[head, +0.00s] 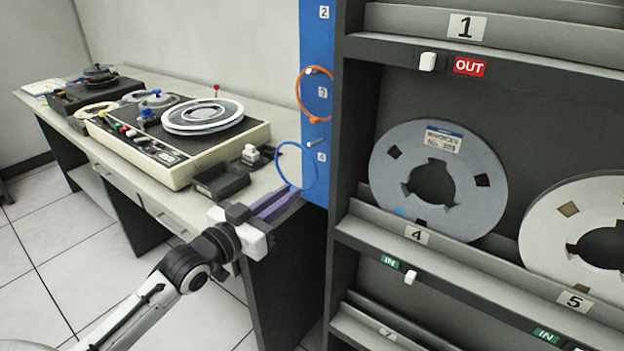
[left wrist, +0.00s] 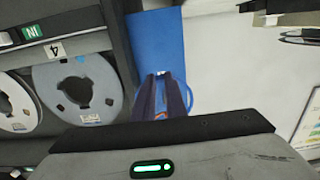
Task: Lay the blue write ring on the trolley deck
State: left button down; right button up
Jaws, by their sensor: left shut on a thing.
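The blue write ring (head: 278,158) is a thin hoop in front of the lower left edge of the blue peg panel (head: 314,40), beside the peg marked 4. It looks clear of that peg, but I cannot tell for certain. My left gripper (head: 290,192), with purple fingers, is shut on the ring's lower edge. In the left wrist view the fingers (left wrist: 163,88) stand before the blue panel, with part of the ring (left wrist: 191,92) showing beside them. I cannot make out a trolley deck in either view. My right gripper is not in view.
An orange ring (head: 301,93) hangs on the peg marked 3. A rack of grey tape reels (head: 385,190) stands close at the right. A desk with a tape machine (head: 150,148) and a small black tray (head: 222,182) lies to the left. Open tiled floor is at lower left.

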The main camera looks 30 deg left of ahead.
pick_arm(q)
jog(key=shift+s+a+p, duration=0.15)
jog(key=shift+s+p, duration=0.75)
jog(key=shift+s, duration=1.35)
